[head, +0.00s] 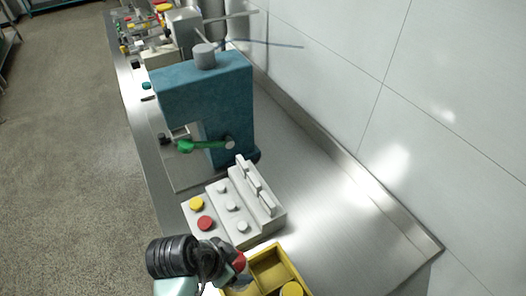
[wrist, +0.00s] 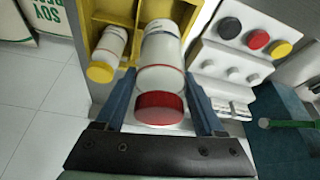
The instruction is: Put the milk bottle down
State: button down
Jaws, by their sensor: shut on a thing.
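A white milk bottle (wrist: 162,48) with a red cap (wrist: 159,107) is between the two fingers of my gripper (wrist: 160,76) in the wrist view. The fingers are shut on it, one on each side. Its far end reaches over the yellow tray (wrist: 98,14); I cannot tell whether its base touches the tray. In the head view my gripper (head: 230,268) is at the bottom, beside the yellow tray (head: 284,257), with the red cap (head: 238,260) showing. The rest of the bottle is mostly hidden there.
A second white bottle (wrist: 112,40) with a yellow cap stands in the tray, close left in the wrist view. A white stepped rack (head: 217,213) with coloured caps is beside the tray. A blue machine (head: 205,95) with a green handle stands behind. The steel counter (head: 335,215) at right is clear.

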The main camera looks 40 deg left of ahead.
notch_tip(320, 180, down, 5)
jog(key=shift+s+f+p, duration=0.1)
jog(key=shift+p, duration=0.35)
jog(key=shift+f, duration=2.4)
jog(key=shift+f, duration=0.1)
grip_release()
jog(key=v, duration=1.2)
